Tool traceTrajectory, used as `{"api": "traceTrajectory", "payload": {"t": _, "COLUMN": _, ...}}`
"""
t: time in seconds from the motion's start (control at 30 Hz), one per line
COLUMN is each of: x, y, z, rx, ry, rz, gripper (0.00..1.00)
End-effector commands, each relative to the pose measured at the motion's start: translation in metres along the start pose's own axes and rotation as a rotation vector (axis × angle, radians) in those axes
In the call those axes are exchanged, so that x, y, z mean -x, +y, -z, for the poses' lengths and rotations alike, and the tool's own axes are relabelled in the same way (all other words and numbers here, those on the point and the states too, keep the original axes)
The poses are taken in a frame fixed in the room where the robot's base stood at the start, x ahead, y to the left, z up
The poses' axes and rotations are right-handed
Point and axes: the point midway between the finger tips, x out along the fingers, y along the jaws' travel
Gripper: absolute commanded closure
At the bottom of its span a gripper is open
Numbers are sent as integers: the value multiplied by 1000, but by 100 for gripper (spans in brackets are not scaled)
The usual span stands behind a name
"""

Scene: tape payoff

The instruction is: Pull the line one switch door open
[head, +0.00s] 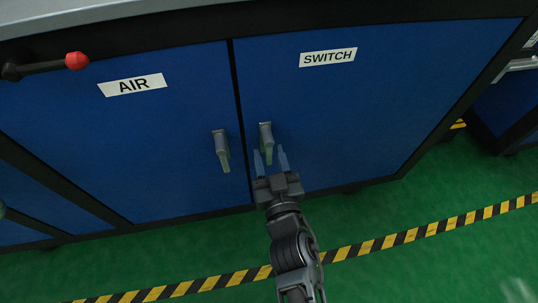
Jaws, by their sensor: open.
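The blue door labelled SWITCH (350,110) is on the right of a two-door cabinet and looks closed in the head view. Its short grey upright handle (266,138) sits near the door's left edge. My gripper (270,158) is open, with its two fingers pointing up toward the handle. The fingertips lie on either side of the handle's lower part in the picture. I cannot tell whether they touch it or how deep they reach. No "line one" marking shows in this view.
The blue AIR door (170,150) with a similar handle (221,150) is directly left. A red-tipped lever (77,61) sticks out at upper left. Another cabinet (508,105) stands at far right. The green floor (420,265) in front is clear, crossed by yellow-black tape (400,238).

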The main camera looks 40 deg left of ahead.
Motion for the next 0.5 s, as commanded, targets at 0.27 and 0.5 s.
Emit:
{"api": "traceTrajectory", "payload": {"t": 0.27, "x": -10, "y": 0, "z": 0, "rx": -1, "ry": 0, "rz": 0, "gripper": 57}}
{"api": "traceTrajectory", "payload": {"t": 0.5, "x": -10, "y": 0, "z": 0, "rx": -1, "ry": 0, "rz": 0, "gripper": 67}}
